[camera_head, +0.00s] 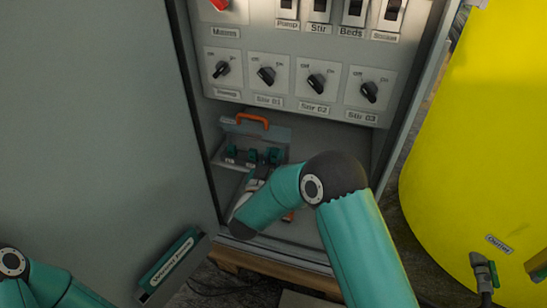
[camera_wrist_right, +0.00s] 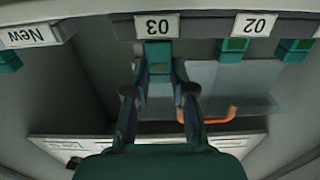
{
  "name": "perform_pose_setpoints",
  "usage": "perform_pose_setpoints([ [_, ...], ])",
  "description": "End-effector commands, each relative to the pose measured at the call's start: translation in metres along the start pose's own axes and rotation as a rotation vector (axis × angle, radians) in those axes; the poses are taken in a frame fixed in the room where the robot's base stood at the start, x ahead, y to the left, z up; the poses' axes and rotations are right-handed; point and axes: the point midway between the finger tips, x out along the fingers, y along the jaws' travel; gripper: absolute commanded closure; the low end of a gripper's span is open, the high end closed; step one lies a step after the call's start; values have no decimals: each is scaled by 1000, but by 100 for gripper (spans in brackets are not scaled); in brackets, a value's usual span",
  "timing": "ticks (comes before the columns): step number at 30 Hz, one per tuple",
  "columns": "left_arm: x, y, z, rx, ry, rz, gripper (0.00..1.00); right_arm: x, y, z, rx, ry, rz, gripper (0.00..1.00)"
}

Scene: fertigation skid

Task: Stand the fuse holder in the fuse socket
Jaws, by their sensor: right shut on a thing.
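In the right wrist view, my right gripper (camera_wrist_right: 160,75) is shut on a teal fuse holder (camera_wrist_right: 159,52), directly beside the upside-down "03" label (camera_wrist_right: 157,26). The fuse holder lies between the two fingertips. I cannot tell whether it is seated in a socket or only in front of it, as its far end is hidden. In the head view, the right forearm reaches into the cabinet and mostly hides the gripper. Several teal fuse holders stand in a row there, one at the left (camera_head: 230,153). My left arm shows at the lower left, but its gripper is out of frame.
An orange handle (camera_head: 252,118) is behind the row. The knob panel (camera_head: 300,85) hangs above. A yellow tank (camera_head: 475,130) stands at the right.

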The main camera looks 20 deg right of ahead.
Motion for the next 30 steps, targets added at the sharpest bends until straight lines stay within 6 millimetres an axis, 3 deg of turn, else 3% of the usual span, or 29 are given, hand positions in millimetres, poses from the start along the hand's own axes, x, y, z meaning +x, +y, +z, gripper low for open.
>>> perform_pose_setpoints([
  [30, 13, -5, 0, 0, 0, 0, 60, 0, 1, 17, 0, 0, 2, 100],
])
